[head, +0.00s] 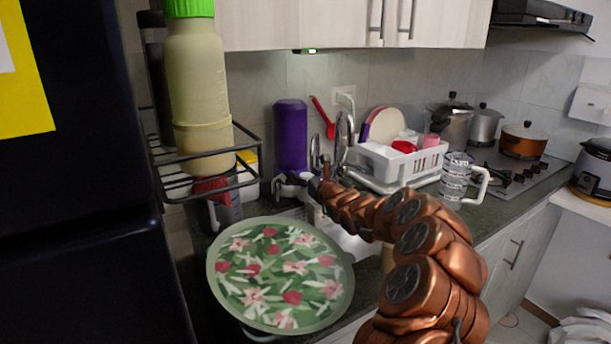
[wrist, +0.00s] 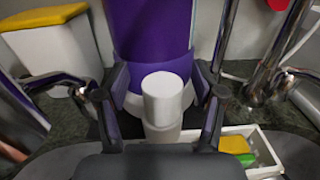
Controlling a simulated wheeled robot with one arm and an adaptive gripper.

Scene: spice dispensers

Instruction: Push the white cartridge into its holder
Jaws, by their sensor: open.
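A purple dispenser (head: 290,135) stands upright on the counter against the wall. A white rounded cylinder, which looks like the white cartridge (wrist: 162,98), sticks out from the front of that band towards me. How deep it sits in its holder is hidden. My gripper (wrist: 161,84) is open, one dark finger on each side of the cartridge, with visible gaps. In the head view my gripper (head: 294,186) is just in front of the dispenser's base, and the cartridge cannot be made out clearly.
A chrome tap (wrist: 275,55) rises close at the right. A white box with a yellow lid (wrist: 50,42) stands at the left. A small white tray (wrist: 255,145) holds a yellow and green sponge. A floral plate (head: 280,275) and a dish rack (head: 385,165) are nearby.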

